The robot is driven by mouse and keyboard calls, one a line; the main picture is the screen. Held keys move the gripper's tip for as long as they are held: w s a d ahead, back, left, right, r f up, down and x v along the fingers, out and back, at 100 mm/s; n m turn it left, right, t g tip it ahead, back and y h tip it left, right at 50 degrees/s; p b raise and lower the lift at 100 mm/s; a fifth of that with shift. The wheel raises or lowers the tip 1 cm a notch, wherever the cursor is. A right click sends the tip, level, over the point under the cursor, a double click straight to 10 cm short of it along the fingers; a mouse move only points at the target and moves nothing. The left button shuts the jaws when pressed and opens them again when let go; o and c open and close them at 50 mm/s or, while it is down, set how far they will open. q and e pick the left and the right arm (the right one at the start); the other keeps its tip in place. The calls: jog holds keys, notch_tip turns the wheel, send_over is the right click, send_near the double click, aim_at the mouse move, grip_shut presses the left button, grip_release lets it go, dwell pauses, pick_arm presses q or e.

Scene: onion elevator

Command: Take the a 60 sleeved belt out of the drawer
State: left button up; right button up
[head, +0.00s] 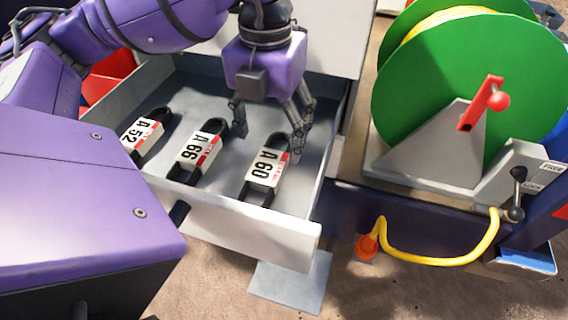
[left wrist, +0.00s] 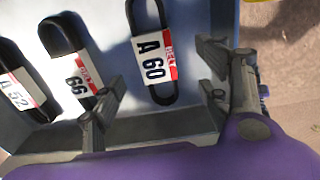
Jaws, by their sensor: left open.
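The A 60 belt (head: 266,170) is a black loop in a white and red sleeve, lying in the open grey drawer (head: 262,224) at its right side. It also shows in the left wrist view (left wrist: 154,58), upper middle. My left gripper (head: 268,140) is open and empty, pointing down over the drawer, just behind the A 60 belt in the head view. In the left wrist view its two fingers (left wrist: 165,88) stand on either side of the belt's near end, apart from it. My right gripper is not in view.
The A 66 belt (head: 201,150) and A 52 belt (head: 146,133) lie left of it in the same drawer. Right of the drawer stands a green reel (head: 460,75) with a red crank (head: 485,101) and a yellow hose (head: 440,262). The drawer walls are close around.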

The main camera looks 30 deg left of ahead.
aim_at(268, 165)
pick_arm(q)
jog(key=f, duration=0.7)
jog(key=shift+s+a+f, duration=0.2)
jog(key=shift+s+a, duration=0.1)
jog(key=shift+a, duration=0.05)
jog(key=c, duration=1.4)
